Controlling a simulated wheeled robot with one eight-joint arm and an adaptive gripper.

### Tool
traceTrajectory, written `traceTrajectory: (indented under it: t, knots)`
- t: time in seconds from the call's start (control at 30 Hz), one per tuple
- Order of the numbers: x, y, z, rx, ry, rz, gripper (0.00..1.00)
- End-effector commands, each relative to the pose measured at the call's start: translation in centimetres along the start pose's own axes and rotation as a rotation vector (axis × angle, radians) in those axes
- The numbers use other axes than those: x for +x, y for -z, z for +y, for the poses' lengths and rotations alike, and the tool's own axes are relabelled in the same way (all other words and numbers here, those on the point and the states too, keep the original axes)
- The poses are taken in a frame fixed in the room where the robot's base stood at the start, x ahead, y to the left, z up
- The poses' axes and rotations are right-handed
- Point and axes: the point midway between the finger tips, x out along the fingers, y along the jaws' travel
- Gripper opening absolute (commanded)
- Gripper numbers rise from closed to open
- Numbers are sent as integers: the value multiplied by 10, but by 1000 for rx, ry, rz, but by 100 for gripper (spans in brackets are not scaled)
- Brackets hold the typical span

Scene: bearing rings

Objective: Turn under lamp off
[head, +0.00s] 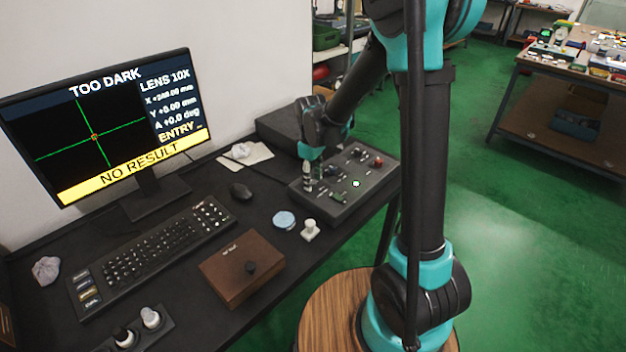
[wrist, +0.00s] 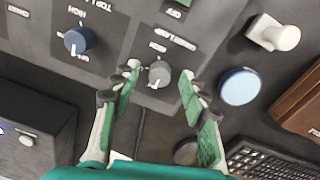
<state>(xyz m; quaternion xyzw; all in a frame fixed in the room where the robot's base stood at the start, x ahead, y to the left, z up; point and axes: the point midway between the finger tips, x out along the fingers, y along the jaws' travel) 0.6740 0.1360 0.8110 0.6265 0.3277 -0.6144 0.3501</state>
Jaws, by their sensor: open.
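The control panel (head: 352,200) lies at the right end of the black desk in the head view. In the wrist view a grey knob (wrist: 159,74) sits on the panel (wrist: 120,20) beside an upside-down label that seems to read under lamp. A white pointer mark shows on its lower edge. My gripper (wrist: 160,76) is open, with one green-padded finger on each side of the grey knob and gaps visible. A blue knob (wrist: 78,41), with a top lamp label near it, is to the left. In the head view my gripper (head: 312,172) points down at the panel's left part; the grey knob is hard to make out there.
The monitor (head: 100,125) reads "TOO DARK" and "NO RESULT". A keyboard (head: 150,255), mouse (head: 241,191), brown box (head: 241,268), light blue disc (head: 284,220) and small white knobbed piece (head: 310,230) lie on the desk. A dark box (head: 285,130) stands behind the panel.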

Motion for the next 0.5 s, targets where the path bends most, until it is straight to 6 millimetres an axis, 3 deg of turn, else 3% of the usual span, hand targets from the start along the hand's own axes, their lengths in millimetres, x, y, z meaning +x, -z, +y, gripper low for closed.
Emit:
traceTrajectory:
  t: [0.5]
  knots:
    - [-90, 0, -1, -1, 0, 0, 44]
